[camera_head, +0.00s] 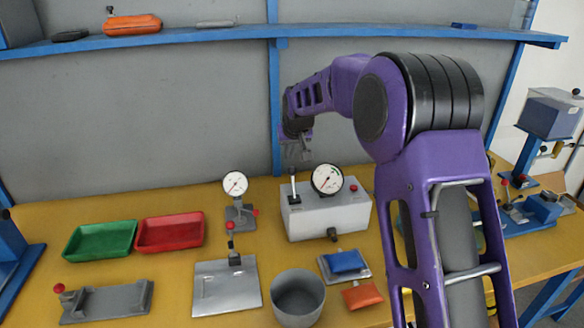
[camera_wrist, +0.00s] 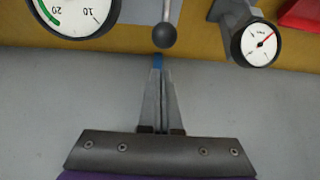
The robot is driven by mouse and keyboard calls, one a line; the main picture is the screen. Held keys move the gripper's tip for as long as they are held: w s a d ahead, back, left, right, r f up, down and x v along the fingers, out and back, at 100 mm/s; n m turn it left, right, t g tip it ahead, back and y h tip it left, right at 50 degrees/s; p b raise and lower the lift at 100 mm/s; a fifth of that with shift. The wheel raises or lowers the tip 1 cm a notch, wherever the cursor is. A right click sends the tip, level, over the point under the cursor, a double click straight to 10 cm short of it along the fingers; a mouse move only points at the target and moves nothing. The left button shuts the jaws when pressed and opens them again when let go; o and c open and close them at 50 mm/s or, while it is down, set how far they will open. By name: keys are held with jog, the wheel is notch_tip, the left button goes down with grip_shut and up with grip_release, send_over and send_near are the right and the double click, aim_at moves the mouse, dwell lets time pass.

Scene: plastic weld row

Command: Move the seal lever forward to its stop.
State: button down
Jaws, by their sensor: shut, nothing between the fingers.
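A grey box with a round dial (camera_head: 327,180) stands at the middle of the bench. A short upright lever with a dark ball knob (camera_head: 292,171) rises from its left end and looks like the seal lever. The lever's knob (camera_wrist: 165,35) also shows in the wrist view, just beyond my fingertips. My gripper (camera_head: 305,158) is above and behind the lever in the head view. In the wrist view my gripper (camera_wrist: 161,72) is shut and empty, with a small visible gap between fingertips and knob. The lever's foot is hidden in the wrist view.
A small gauge on a stand (camera_head: 235,184) is left of the box. A green tray (camera_head: 100,240) and a red tray (camera_head: 169,233) lie further left. A metal plate (camera_head: 226,288), a grey pot (camera_head: 298,297) and a blue packet (camera_head: 346,262) are in front. A shelf crosses above.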

aim_at(293, 183)
jog(key=shift+f+b, duration=1.3)
jog(key=shift+f, duration=0.6)
jog(key=shift+s, duration=0.15)
jog(key=shift+s+d+r, duration=0.2)
jog(key=shift+s+r, duration=0.15)
jog(key=shift+s, duration=0.25)
